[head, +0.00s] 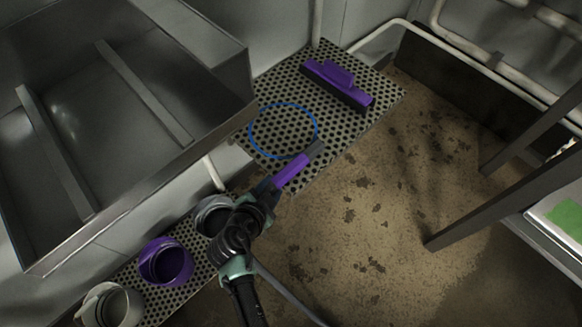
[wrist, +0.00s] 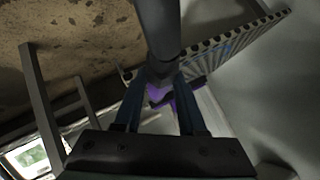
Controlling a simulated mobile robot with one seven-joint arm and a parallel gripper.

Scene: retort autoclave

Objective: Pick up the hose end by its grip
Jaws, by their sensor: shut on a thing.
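My gripper (head: 271,187) is shut on the purple grip. In the wrist view the two fingers of my gripper (wrist: 160,82) close on the hose end (wrist: 158,30), whose grey part runs up out of the picture. A bit of purple shows between the fingers. The nozzle tip overlaps the perforated shelf (head: 330,125) in the head view; I cannot tell its height above it. Part of the grip is hidden by the fingers.
A blue ring (head: 251,122) lies on the shelf, just left of the nozzle in the picture. A purple squeegee head (head: 337,84) lies farther back. A metal sink (head: 110,110) stands left, above several containers, one purple (head: 165,262). Bare brown floor (head: 350,240) is right; table legs (head: 500,182) stand beyond.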

